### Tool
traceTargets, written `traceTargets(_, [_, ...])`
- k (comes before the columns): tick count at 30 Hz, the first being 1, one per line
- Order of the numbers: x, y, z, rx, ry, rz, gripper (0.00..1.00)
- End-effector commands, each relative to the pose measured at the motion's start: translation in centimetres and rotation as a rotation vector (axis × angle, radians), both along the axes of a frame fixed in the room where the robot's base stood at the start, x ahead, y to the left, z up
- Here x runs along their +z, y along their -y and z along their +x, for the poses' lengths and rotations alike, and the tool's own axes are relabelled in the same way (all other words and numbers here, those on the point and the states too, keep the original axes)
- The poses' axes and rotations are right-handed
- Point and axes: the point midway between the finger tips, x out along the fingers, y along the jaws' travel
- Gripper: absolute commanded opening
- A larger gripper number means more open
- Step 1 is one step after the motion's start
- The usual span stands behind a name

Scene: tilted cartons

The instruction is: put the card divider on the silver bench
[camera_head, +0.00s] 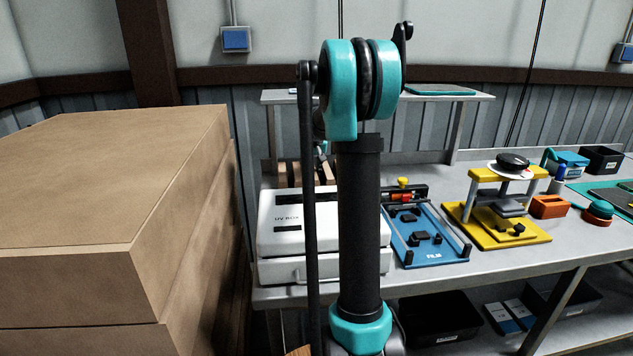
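The silver bench (437,284) runs from the centre to the right edge, with a pale grey metal top. I cannot pick out a card divider for certain. A small brown piece (299,351) shows at the bottom edge beside my arm, too cut off to identify. My arm stands upright in the middle and hides part of the bench. My gripper does not show; a small teal part behind the arm is too hidden to tell.
Large brown cartons (110,190) fill the left. On the bench are a white UV box (285,235), a blue film fixture (430,245), a yellow press (505,230) and an orange block (549,207). Dark bins (440,318) stand below. Bare bench shows along the front right.

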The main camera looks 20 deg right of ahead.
Motion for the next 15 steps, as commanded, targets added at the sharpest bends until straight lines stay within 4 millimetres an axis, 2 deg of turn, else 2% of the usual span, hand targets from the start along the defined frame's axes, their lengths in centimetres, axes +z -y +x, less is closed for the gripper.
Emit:
traceTargets(9, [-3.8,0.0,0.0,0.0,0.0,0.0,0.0])
traceTargets(15, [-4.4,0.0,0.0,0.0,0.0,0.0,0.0])
